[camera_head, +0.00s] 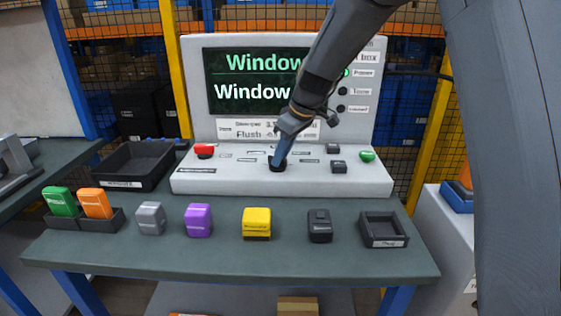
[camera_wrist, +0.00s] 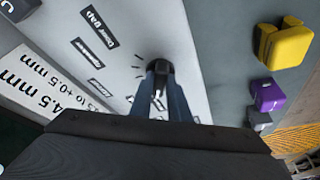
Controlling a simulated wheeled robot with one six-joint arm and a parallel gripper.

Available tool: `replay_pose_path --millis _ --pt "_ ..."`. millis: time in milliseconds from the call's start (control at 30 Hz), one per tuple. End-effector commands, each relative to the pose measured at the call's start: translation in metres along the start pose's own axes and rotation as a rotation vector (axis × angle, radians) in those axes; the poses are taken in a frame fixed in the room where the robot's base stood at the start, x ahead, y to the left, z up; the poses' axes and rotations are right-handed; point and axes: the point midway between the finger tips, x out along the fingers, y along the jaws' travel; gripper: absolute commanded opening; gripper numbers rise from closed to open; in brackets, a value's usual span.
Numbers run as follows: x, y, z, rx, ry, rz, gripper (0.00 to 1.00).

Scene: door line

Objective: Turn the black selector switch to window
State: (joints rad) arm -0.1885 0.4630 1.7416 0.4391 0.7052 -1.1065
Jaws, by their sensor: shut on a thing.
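The black selector switch (camera_head: 278,166) sits in the middle of the sloped light grey console (camera_head: 340,183). My gripper (camera_head: 279,158) reaches down to it from the upper right, and its fingers are shut on it. In the wrist view the dark knob (camera_wrist: 160,68) shows between the two fingertips (camera_wrist: 160,78). Part of the knob and some labels are hidden by the fingers. The screen (camera_head: 240,82) above the console shows "Window" in green and again in white.
A red button (camera_head: 204,151) and a green button (camera_head: 367,156) stand on the console. Several coloured blocks, such as the purple one (camera_head: 198,220) and yellow one (camera_head: 256,223), stand along the table front. A black tray (camera_head: 130,182) lies left; a small empty tray (camera_head: 384,242) lies right.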

Motion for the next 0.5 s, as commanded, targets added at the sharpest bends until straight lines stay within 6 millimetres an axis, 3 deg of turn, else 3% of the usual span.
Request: replay_pose_path --millis 500 --pt "-0.0009 0.001 -0.0002 -0.036 0.0 -0.013 0.0"
